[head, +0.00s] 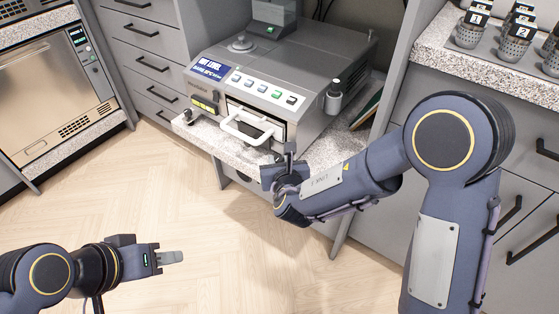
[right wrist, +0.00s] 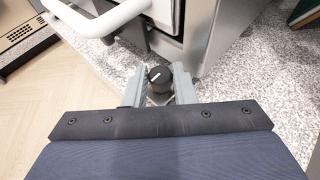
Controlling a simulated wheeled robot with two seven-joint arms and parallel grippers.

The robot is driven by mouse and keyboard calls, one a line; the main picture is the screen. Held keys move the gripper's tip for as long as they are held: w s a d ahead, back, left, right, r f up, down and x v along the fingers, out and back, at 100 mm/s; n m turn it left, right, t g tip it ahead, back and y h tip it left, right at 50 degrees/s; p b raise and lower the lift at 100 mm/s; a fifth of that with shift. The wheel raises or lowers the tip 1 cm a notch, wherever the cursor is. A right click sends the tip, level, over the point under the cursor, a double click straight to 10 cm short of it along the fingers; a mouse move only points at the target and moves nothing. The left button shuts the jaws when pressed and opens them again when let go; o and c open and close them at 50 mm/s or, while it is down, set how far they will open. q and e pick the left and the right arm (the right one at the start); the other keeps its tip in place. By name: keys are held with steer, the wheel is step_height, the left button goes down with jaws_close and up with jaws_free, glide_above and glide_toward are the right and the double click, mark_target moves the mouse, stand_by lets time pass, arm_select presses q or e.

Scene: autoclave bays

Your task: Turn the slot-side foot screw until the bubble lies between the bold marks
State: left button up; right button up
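The grey benchtop autoclave (head: 290,75) stands on a speckled bay shelf. A small yellow-green strip (head: 204,104) on its front left looks like the level vial; its bubble and marks are too small to read. A black foot screw (right wrist: 160,78) with a white line on top is at the front, right of the white door handle. My right gripper (right wrist: 159,82) has a finger on each side of this knob, seemingly touching it; in the head view it is at the machine's front right (head: 290,157).
The white door handle (head: 246,131) juts out just left of my right gripper. Another foot knob (head: 188,116) shows at the front left. Green-edged books or folders (head: 367,110) stand right of the machine. A counter with metal pots (head: 513,48) is at right. Open floor lies left.

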steer(key=shift+a+m+h, duration=0.25)
steer(key=shift+m+h, duration=0.75)
steer(key=shift+h, duration=0.1)
steer(key=m+h+p, duration=0.1)
steer(key=m+h, duration=0.1)
steer(key=h, duration=0.1)
steer(key=shift+a+r+m, duration=0.1)
steer(key=shift+a+m, duration=0.05)
steer(key=shift+m, duration=0.15)
steer(key=m+g+h+p, duration=0.1)
steer(key=m+h, duration=0.1)
steer(key=h, duration=0.1)
steer(key=shift+a+m, duration=0.15)
steer(key=shift+m, duration=0.25)
steer(key=shift+w+a+m+g+h+p, duration=0.1)
steer(key=shift+w+m+g+h+p, duration=0.05)
steer(key=shift+m+g+h+p, duration=1.3)
steer(key=shift+m+h, duration=0.35)
steer(key=o, duration=0.7)
steer(key=p+v, duration=0.1)
steer(key=v, duration=0.6)
steer(key=shift+s+a, duration=0.2)
steer(key=shift+a, duration=0.05)
